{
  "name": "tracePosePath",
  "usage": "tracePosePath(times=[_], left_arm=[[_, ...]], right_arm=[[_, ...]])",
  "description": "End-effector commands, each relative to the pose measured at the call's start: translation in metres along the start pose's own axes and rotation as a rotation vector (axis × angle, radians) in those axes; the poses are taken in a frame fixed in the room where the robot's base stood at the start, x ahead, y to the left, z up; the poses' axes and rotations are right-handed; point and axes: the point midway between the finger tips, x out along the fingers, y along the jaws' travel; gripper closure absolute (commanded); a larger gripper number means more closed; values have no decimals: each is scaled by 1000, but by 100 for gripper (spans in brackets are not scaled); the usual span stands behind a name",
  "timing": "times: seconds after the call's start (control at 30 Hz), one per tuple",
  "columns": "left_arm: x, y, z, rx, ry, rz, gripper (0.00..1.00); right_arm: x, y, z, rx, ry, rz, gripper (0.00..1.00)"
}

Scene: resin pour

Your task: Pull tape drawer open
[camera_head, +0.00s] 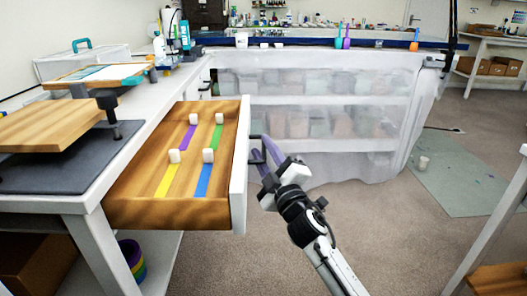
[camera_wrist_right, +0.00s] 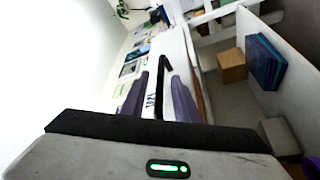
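The tape drawer (camera_head: 125,212) is wooden inside with a white front (camera_head: 240,170) and stands pulled out of the white workbench. Purple, green, yellow and blue tape strips lie in it, each with a small white block. A black handle (camera_head: 254,157) is on its front. My right gripper (camera_head: 265,155), with purple fingers, is at the handle. In the right wrist view the black handle (camera_wrist_right: 163,85) lies between the two spread fingers (camera_wrist_right: 160,98), with gaps on both sides. My left gripper is not in view.
A wooden board (camera_head: 58,122) and dark mat (camera_head: 65,165) lie on the workbench (camera_head: 150,110). A shelf behind translucent sheeting (camera_head: 330,110) stands at the back. Carpet right of the drawer is clear.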

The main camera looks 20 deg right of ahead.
Motion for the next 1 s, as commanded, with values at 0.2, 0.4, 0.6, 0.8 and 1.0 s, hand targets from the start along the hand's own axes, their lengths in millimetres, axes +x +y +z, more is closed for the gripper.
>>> tracePosePath(times=[0.2,0.4,0.6,0.8,1.0], left_arm=[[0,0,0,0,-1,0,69],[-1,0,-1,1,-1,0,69],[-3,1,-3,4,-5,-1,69],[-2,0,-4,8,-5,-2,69],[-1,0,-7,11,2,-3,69]], right_arm=[[0,0,0,0,-1,0,72],[-12,-1,0,1,-1,-2,72],[-50,-1,0,2,-3,-2,72],[-85,-1,0,1,-2,-1,72],[-102,0,0,0,-1,0,72]])
